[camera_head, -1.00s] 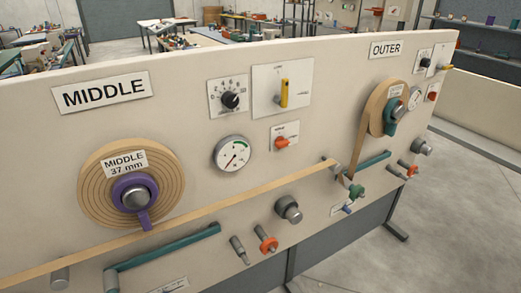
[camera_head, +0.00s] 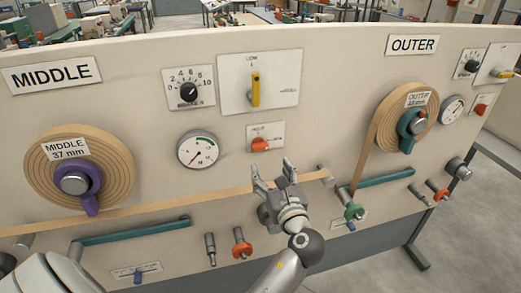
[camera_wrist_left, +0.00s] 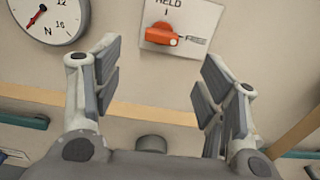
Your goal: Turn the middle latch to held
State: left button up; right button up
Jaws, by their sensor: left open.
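The middle latch (camera_head: 260,144) is a small orange-red knob on a white plate, below the yellow lever panel. In the left wrist view the latch (camera_wrist_left: 162,35) shows close up, its handle lying roughly sideways and pointing right. The word HELD is printed above it, with a tick mark. My left gripper (camera_head: 275,173) is open and empty, just below the latch and apart from it. In the left wrist view the latch lies beyond and between the spread fingers of my left gripper (camera_wrist_left: 160,57). My right gripper is not in view.
A pressure gauge (camera_head: 198,150) sits left of the latch. A tan strip (camera_head: 170,206) runs across the panel behind my gripper. The yellow lever (camera_head: 255,89) is above. An orange valve knob (camera_head: 242,243) and a teal bar (camera_head: 135,232) stick out below.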

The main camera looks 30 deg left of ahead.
aim_at(261, 149)
pick_arm(q)
jog(key=p+x, duration=0.2)
jog(key=x, duration=0.7)
jog(key=shift+w+a, duration=0.1)
jog(key=shift+w, duration=0.2)
jog(key=shift+w+a, duration=0.4)
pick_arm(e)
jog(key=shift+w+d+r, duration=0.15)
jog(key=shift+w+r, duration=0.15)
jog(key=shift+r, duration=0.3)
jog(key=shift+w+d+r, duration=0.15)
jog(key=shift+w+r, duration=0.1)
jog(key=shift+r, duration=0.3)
pick_arm(q)
jog(key=shift+c, duration=0.9)
jog(key=c, duration=0.7)
jog(key=shift+c, duration=0.6)
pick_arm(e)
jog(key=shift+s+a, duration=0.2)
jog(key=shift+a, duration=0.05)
